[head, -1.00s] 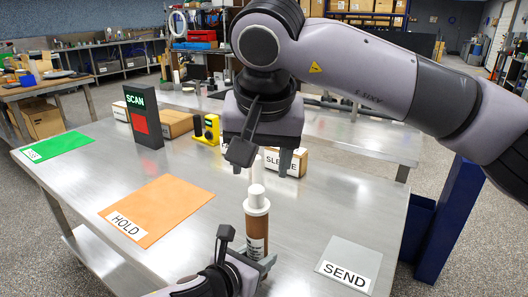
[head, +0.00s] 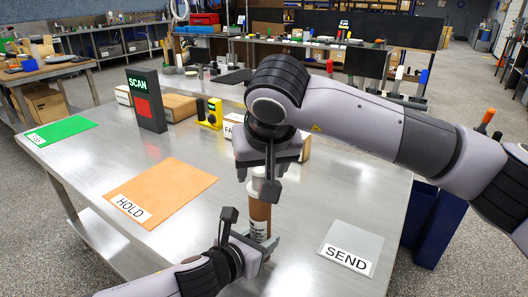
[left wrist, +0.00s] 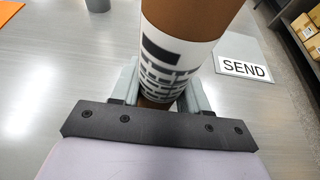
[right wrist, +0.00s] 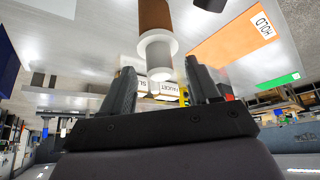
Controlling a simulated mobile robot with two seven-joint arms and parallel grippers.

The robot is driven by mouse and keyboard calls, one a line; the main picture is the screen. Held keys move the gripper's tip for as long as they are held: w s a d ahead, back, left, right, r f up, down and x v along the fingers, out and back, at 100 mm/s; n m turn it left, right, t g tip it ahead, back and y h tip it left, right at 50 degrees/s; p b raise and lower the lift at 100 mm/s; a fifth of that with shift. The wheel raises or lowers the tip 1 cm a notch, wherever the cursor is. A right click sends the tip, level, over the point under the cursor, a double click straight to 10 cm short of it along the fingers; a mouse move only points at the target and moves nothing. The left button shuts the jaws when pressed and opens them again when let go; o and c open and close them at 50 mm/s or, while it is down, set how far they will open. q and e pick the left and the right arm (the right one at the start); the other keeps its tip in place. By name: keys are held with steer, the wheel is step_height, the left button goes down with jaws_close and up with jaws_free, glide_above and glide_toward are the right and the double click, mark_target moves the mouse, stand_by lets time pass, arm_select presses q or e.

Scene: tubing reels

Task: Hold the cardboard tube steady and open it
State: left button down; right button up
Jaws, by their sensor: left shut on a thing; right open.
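The brown cardboard tube (head: 259,212) stands upright on the metal table. It has a white cap with a wide collar, partly hidden by my right arm in the head view. The cap (right wrist: 158,55) shows fully in the right wrist view. My left gripper (head: 262,246) is shut around the tube's lower part, over its black-and-white label (left wrist: 172,65). My right gripper (head: 262,178) points down above the tube. In the right wrist view its open fingers (right wrist: 164,85) stand on either side of the cap's end, apart from it.
An orange HOLD mat (head: 165,190) lies to the left and a grey SEND mat (head: 352,243) to the right. A green mat (head: 62,132), a SCAN stand (head: 146,105), a yellow device (head: 209,115) and cardboard boxes (head: 178,107) are farther back. The table between the mats is mostly clear.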

steer(key=shift+x, duration=1)
steer(key=c, duration=0.9)
steer(key=shift+r, duration=0.2)
steer(key=shift+r, duration=0.95)
steer(key=shift+r, duration=0.1)
